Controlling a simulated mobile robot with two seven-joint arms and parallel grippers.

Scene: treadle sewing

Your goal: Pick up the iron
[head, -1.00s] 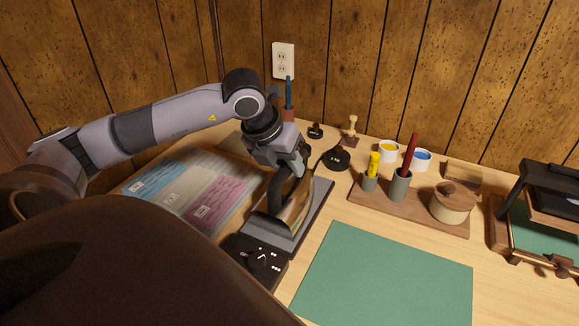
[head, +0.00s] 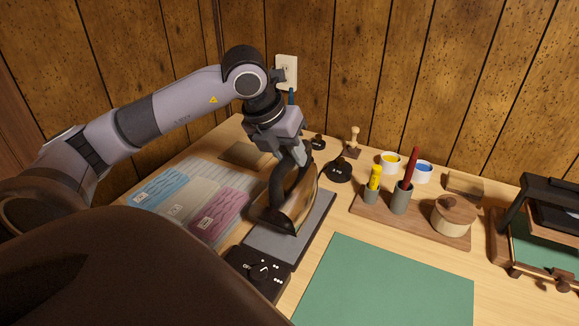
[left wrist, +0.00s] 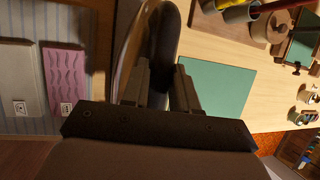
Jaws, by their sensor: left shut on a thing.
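The iron (head: 300,205) has a dark handle and a brownish metal body. In the head view it is tilted and appears raised over the grey rest plate (head: 265,247) of the black base. My left gripper (head: 300,155) is shut on the upper part of the iron's dark handle, coming from above. In the left wrist view the iron (left wrist: 148,45) shows between and beyond the fingers (left wrist: 160,90); its lower side is hidden there. My right gripper is not in view.
A black control box (head: 258,270) adjoins the plate. Coloured fabric packets (head: 220,212) lie left. A green mat (head: 385,280) covers the front right. A wooden tray (head: 425,228) with cups and a lidded pot stands right. A black round object (head: 338,170) and a stamp (head: 353,143) are behind.

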